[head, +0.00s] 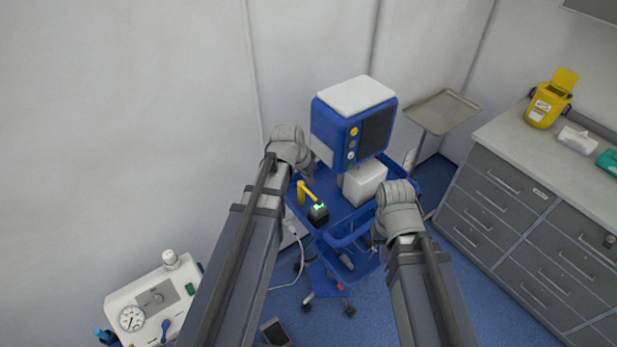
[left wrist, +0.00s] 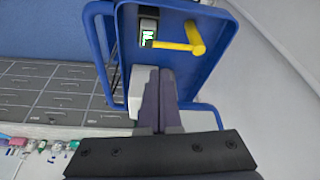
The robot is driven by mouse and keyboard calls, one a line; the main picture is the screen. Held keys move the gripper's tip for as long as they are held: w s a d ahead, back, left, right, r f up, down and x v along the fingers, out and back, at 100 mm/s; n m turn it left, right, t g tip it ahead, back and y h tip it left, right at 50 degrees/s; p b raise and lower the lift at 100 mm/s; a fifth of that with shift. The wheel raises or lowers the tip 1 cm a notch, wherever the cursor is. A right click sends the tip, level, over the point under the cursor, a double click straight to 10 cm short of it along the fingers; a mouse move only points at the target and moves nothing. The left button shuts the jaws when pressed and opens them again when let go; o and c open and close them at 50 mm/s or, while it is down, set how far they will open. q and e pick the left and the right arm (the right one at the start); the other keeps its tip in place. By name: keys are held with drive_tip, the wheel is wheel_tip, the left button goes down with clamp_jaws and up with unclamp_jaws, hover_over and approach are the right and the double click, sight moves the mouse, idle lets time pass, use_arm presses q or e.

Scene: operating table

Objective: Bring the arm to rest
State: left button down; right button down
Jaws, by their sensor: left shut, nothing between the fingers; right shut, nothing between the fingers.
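My left arm reaches in from the left in the head view, with its grey wrist end (head: 288,148) beside the blue cart's left edge; its fingers are hidden there. The left wrist view shows the left gripper (left wrist: 159,74) shut and empty, its dark fingers pressed together over the cart. My right arm's grey end (head: 398,205) is in front of the cart's right side in the head view. Its fingers are hidden behind the wrist, and no held object shows.
The blue cart (head: 338,230) carries a blue-and-white device (head: 340,130), a white box (head: 363,182), a yellow handle (head: 302,192) and a small dark device (head: 319,215). A metal tray stand (head: 440,110) and a drawer counter (head: 510,185) are right. A white gauge unit (head: 158,305) is lower left.

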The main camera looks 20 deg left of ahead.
use_arm(q)
drive_tip(key=s+d+f+g+y+b, duration=0.1)
drive_tip(key=s+d+f+g+b, duration=0.1)
drive_tip(key=s+d+f+b, duration=0.4)
drive_tip(key=s+d+f+n+g+y+b, duration=0.1)
drive_tip(key=s+d+f+g+y+b, duration=0.1)
drive_tip(key=s+d+f+b, duration=0.4)
drive_tip(key=s+f+b, duration=0.4)
drive_tip(key=s+f, duration=0.1)
drive_tip(key=shift+s+d+f, duration=0.25)
drive_tip(key=shift+s+d, duration=0.15)
idle(0.6)
